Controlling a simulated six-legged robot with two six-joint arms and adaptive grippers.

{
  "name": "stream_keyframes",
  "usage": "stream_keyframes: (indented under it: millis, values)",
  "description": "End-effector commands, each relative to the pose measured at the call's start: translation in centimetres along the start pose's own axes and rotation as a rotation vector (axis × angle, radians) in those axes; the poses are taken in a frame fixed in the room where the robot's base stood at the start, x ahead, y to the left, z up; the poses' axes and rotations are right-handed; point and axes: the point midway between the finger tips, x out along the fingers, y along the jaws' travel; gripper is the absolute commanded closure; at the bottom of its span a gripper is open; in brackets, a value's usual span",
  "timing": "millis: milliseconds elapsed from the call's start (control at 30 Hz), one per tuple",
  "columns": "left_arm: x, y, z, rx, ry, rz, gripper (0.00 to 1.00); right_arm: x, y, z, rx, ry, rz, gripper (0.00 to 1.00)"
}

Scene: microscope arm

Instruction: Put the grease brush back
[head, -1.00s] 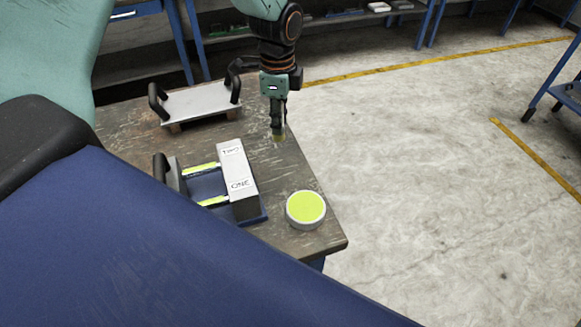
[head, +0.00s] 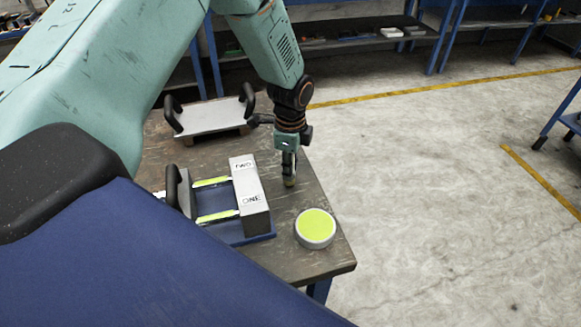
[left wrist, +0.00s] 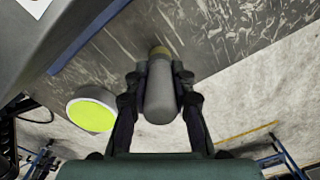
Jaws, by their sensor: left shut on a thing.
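My left gripper (head: 289,168) is shut on the grease brush and points down over the right part of the table. In the left wrist view the brush (left wrist: 160,92) shows as a grey rounded handle between the two fingers, with a tan tip at its far end. In the head view only the brush's tip (head: 290,182) shows below the fingers. Whether it touches the tabletop I cannot tell. A round tin with a yellow-green top (head: 316,228) stands nearer the front edge. My right gripper is not in view.
The worn table (head: 290,262) ends close to the right of the tin. A blue tray with yellow-green strips (head: 213,217) adjoins the block. A metal plate with black handles (head: 210,117) lies at the back. Open concrete floor is to the right.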

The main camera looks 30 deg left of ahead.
Motion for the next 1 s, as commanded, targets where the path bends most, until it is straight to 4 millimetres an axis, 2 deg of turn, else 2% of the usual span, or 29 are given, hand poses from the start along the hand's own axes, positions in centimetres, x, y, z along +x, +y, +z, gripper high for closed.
stream_keyframes:
  millis: [400,433,667,1000]
  values:
    - [0.85,-0.07,-0.12,0.0,0.0,0.0,1.0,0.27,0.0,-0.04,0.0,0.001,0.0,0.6]
    - [0.78,-0.07,-0.12,0.0,0.0,0.0,0.74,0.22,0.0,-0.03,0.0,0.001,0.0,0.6]
    - [0.73,-0.07,-0.12,0.0,0.0,-0.001,0.55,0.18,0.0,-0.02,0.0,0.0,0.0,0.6]
    - [0.45,-0.09,-0.12,-0.001,0.0,-0.001,0.54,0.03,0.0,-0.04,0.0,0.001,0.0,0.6]
